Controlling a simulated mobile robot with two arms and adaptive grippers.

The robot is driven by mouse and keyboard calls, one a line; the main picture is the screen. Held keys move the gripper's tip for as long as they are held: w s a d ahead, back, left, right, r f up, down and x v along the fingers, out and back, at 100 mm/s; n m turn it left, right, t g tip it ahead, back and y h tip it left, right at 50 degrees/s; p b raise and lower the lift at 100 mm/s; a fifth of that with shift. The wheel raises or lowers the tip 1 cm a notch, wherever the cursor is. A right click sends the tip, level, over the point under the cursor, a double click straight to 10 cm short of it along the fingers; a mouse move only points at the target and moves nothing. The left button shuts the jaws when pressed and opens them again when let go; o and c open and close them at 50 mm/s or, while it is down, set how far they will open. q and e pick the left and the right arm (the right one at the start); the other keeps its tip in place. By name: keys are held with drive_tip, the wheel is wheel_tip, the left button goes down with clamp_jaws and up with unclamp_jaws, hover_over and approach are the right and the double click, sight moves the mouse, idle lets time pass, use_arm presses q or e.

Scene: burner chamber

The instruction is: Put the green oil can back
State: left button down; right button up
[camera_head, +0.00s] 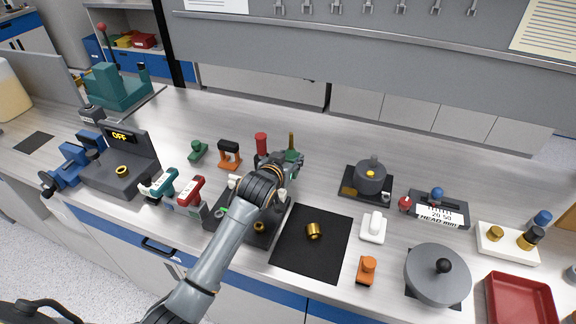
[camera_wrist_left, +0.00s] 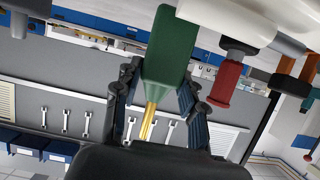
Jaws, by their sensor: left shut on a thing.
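The green oil can (camera_head: 295,157) is in my left gripper (camera_head: 283,161), over the bench just behind a dark tray (camera_head: 222,226). Its brass spout points up in the head view. In the left wrist view the can's green body (camera_wrist_left: 170,50) sits between the dark fingers of the left gripper (camera_wrist_left: 165,92), with the brass spout (camera_wrist_left: 148,122) towards the palm. The gripper is shut on the can. My left forearm and wrist hide much of the dark tray and the can's lower part. I cannot tell whether the can touches anything below. My right gripper is not in view.
A red-handled tool (camera_head: 261,143) stands close left of the can; it also shows in the wrist view (camera_wrist_left: 226,85). A black mat (camera_head: 302,262) with a brass piece (camera_head: 313,231) lies in front. A grey round device (camera_head: 371,178) stands right. Bench behind the can is clear.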

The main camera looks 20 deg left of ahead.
use_arm(q)
drive_tip(key=f, duration=0.2)
drive_tip(key=f+p, duration=0.1)
drive_tip(key=shift+w+a+f, duration=0.1)
drive_tip(key=shift+a, duration=0.15)
drive_tip(key=shift+f, duration=0.4)
drive_tip(key=c, duration=0.8)
unclamp_jaws()
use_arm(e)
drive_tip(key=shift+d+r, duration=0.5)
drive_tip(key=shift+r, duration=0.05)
use_arm(q)
drive_tip(key=shift+r, duration=0.25)
drive_tip(key=shift+s, duration=0.3)
drive_tip(key=b+v, duration=0.1)
drive_tip(key=v, duration=1)
drive_tip(key=shift+s+r, duration=0.15)
drive_tip(key=shift+r, duration=0.05)
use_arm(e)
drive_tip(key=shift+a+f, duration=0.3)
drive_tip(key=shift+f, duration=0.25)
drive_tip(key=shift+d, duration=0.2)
